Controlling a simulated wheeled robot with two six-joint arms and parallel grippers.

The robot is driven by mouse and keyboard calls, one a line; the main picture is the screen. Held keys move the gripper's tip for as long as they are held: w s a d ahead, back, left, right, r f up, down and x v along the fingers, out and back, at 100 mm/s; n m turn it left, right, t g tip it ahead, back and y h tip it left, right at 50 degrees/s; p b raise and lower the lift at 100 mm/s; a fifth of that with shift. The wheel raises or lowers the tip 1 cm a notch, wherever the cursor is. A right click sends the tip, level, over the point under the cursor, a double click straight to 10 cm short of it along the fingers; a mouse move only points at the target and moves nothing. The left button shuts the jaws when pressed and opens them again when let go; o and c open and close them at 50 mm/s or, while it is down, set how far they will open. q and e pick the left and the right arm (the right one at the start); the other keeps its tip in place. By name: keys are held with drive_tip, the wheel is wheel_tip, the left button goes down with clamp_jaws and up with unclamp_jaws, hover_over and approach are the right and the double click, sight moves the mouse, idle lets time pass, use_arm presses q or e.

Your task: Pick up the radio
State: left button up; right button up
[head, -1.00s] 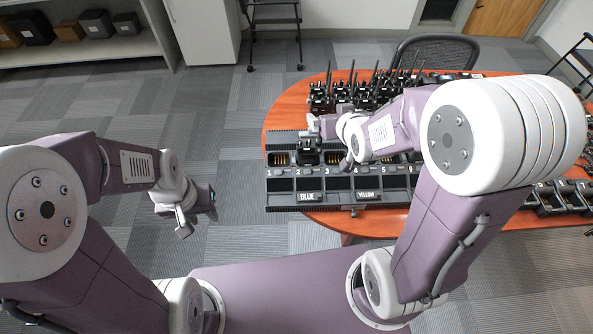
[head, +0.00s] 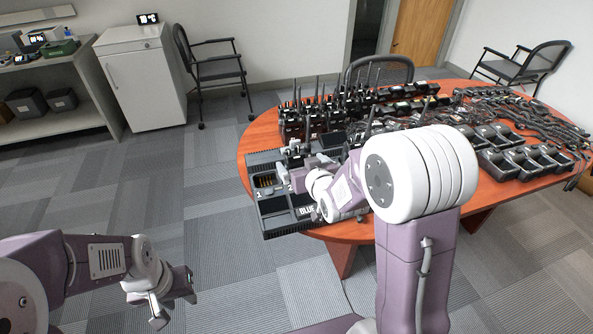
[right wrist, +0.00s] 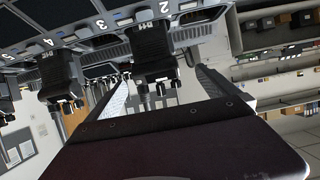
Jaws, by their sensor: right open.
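Black radios stand in a numbered charger tray (head: 277,225) on the near left edge of the red-brown table. My right gripper (head: 290,165) is open at this tray, and my right arm hides much of it in the head view. In the right wrist view, one black radio (right wrist: 152,60) shows between my two spread fingers, towards their tips; I cannot tell whether they touch it. A second radio (right wrist: 56,72) sits in the tray to its left, outside the fingers. My left gripper (head: 174,295) is open and empty, low over the floor.
Several upright radios with antennas (head: 300,122) stand behind the tray. More chargers (head: 520,158) and small devices cover the table's right. A chair (head: 378,72) is behind the table. A white cabinet (head: 145,80) and shelf are at left. The floor at left is clear.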

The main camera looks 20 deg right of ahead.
sight(297, 157)
drive_tip(key=shift+x, duration=0.8)
drive_tip(key=shift+w+d+f, duration=0.2)
drive_tip(key=shift+w+f, duration=0.1)
drive_tip(key=shift+w, duration=0.05)
drive_tip(key=x, duration=0.5)
drive_tip(key=shift+d+f, duration=0.15)
drive_tip(key=shift+d, duration=0.05)
drive_tip(key=shift+s, duration=0.2)
drive_tip(key=shift+c, duration=0.9)
drive_tip(key=c, duration=1.8)
wheel_tip(297, 157, up, 10)
drive_tip(key=shift+r+p, duration=0.1)
drive_tip(key=shift+p, duration=0.8)
